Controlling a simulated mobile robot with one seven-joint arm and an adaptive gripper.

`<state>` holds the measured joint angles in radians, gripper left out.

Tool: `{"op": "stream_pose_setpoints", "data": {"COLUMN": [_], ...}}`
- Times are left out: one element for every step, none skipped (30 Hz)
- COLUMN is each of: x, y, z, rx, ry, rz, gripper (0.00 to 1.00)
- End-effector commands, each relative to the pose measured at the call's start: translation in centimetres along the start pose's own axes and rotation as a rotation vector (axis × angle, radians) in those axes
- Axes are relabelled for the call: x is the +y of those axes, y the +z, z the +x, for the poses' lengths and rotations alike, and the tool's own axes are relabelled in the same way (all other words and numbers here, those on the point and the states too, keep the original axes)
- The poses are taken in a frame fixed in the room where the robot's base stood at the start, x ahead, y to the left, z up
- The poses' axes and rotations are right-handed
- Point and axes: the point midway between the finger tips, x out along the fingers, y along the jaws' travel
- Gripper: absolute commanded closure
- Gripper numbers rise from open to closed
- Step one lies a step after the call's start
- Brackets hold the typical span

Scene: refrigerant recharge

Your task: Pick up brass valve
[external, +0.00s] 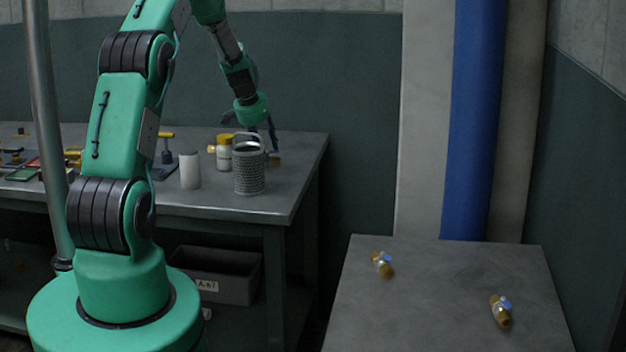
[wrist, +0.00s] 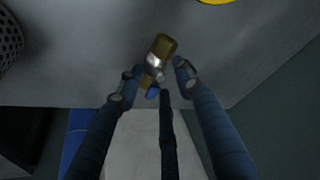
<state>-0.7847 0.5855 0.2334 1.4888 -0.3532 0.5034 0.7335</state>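A brass valve (wrist: 163,47) with a silver middle and a small blue handle lies on the grey workbench in the wrist view. My gripper (wrist: 157,68) is open, with its blue fingers spread around the near part of the valve. A gap shows between the right fingertip and the valve; the left fingertip is close beside it, and I cannot tell if they touch. In the external view my gripper (external: 262,138) points down near the workbench's right end, with a small brass piece (external: 275,159) just below it. Two more brass valves (external: 382,264) (external: 502,311) with blue handles lie on the nearer right table.
A perforated metal can (external: 249,168) stands close to my gripper; its edge shows in the wrist view (wrist: 8,42). A yellow-capped bottle (external: 225,153) and a white cylinder (external: 190,170) stand left of it. The nearer table (external: 440,290) is mostly bare.

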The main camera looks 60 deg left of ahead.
Motion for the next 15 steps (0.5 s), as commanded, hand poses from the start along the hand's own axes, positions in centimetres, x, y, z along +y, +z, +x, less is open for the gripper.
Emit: {"op": "stream_pose_setpoints", "data": {"x": [0.00,0.00,0.00,0.00,0.00,0.00,0.00,0.00,0.00,0.00,0.00,0.00,0.00,0.00,-0.01], "y": [0.01,0.01,0.01,0.01,0.01,0.01,0.02,0.02,0.03,0.03,0.03,0.04,0.04,0.05,0.00], "z": [0.00,0.00,0.00,0.00,0.00,0.00,0.00,0.01,0.01,0.01,0.02,0.02,0.03,0.03,-0.01], "rx": [0.000,0.000,0.000,0.000,0.000,0.000,0.000,0.000,0.000,0.000,0.000,-0.001,-0.001,-0.001,0.000], "ry": [0.000,0.000,0.000,0.000,0.000,0.000,0.000,0.000,0.000,0.000,0.000,0.000,0.000,0.000,0.000], "rz": [0.000,0.000,0.000,0.000,0.000,0.000,0.000,0.000,0.000,0.000,0.000,0.000,0.000,0.000,0.000], "gripper": [0.64,0.64,0.70,0.76,0.82,0.90,0.96,1.00,1.00,1.00,1.00,1.00,1.00,1.00,1.00]}}
